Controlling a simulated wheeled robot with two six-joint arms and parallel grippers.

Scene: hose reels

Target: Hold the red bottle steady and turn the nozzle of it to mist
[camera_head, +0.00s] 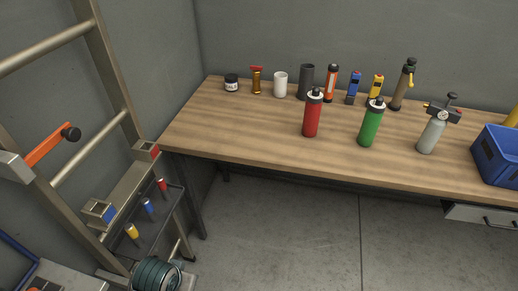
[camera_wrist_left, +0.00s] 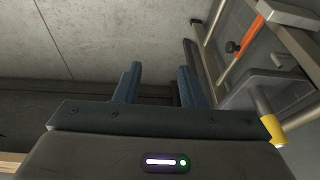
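The red bottle (camera_head: 312,116) stands upright near the front edge of the wooden workbench (camera_head: 240,130) in the head view. It has a white and black top, the nozzle (camera_head: 315,94); its setting is too small to read. My left gripper (camera_wrist_left: 158,72) shows only in the left wrist view, its two fingers apart with nothing between them. The bottle does not show in that view. My right gripper is in neither view.
A green bottle (camera_head: 370,125) and a grey bottle (camera_head: 432,134) stand right of the red one. A dark cylinder (camera_head: 306,80) and an orange tool (camera_head: 330,83) stand close behind it. A blue crate (camera_head: 495,160) is far right. A metal rack (camera_head: 110,90) stands left.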

